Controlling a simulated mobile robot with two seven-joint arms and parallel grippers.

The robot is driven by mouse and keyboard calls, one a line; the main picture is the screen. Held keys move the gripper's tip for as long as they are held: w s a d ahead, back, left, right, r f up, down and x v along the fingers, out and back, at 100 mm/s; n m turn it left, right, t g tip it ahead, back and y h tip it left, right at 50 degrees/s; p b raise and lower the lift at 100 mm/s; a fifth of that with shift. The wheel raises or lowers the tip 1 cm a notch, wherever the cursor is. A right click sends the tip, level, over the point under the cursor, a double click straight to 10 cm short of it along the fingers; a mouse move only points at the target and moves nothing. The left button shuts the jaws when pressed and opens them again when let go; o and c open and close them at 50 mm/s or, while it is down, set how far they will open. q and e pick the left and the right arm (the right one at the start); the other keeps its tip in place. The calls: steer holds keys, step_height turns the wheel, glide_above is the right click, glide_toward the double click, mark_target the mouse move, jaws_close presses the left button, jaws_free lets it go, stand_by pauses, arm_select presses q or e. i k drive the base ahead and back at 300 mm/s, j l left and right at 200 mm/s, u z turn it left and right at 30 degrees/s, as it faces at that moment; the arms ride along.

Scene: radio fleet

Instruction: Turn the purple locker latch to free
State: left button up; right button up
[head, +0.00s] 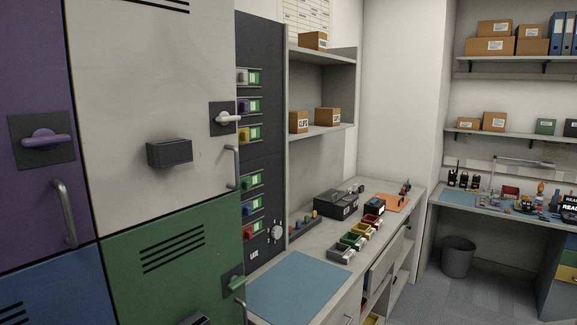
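The purple locker door (30,85) is at the left edge in the head view, partly cut off by the frame. Its purple latch (46,139) sits on a dark square plate, with the lever lying about horizontal. A grey vertical pull handle (65,212) is below the latch on the same door. The door looks shut. Neither of my grippers shows in this view.
A white locker (150,80), a green locker (170,250) and a blue locker (45,290) adjoin it. A bench with a blue mat (298,287) and small bins stands right. Floor beside the waste bin (458,257) is clear.

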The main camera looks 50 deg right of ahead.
mark_target(43, 139)
steer(key=l+z, duration=0.15)
steer(key=l, duration=0.35)
steer(key=l+z, duration=0.15)
steer(key=l, duration=0.3)
steer(key=i+l+z, duration=0.15)
steer(key=l, duration=0.35)
steer(key=l+z, duration=0.15)
steer(key=l, duration=0.35)
steer(key=i+l+z, duration=0.1)
steer(key=l, duration=0.35)
steer(key=i+l+z, duration=0.15)
steer(key=l, duration=0.3)
steer(key=u, duration=2.2)
